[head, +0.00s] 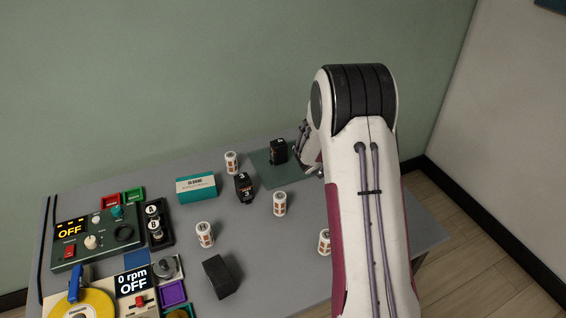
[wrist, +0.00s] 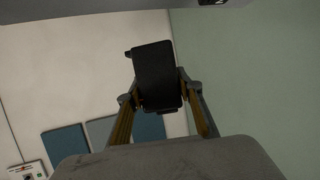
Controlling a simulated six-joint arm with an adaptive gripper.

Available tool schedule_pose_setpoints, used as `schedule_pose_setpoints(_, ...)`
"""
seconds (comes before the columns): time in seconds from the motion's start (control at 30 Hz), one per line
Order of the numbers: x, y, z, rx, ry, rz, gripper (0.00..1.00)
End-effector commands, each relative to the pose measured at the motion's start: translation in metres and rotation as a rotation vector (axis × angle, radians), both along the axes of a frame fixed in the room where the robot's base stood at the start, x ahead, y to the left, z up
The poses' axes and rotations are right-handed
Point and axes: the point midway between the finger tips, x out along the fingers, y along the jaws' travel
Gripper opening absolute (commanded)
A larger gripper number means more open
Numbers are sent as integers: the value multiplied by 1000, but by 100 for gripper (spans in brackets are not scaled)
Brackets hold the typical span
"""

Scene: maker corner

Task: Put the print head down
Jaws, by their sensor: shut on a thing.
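A black print head (head: 278,152) with a small pale mark on top is upright at the dark green mat (head: 264,174), near the mat's back. I cannot tell whether its base touches the mat. My gripper (head: 296,150) reaches it from the right and is mostly hidden behind my arm. In the wrist view my gripper (wrist: 158,98) is shut on the black print head (wrist: 155,70), one finger on each side. A second black print head (head: 244,187), marked 3, stands on the table left of the mat.
White-and-brown cylinders (head: 279,203) stand around the mat. A teal box (head: 196,187) lies left, a dark block (head: 220,277) in front. Bare grey table lies between the cylinders.

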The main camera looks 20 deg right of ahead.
Motion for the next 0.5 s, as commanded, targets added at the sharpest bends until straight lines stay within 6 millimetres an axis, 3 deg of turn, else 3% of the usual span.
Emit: schedule_pose_setpoints(0.5, 67, 0, 22, -2, -1, 322, 9)
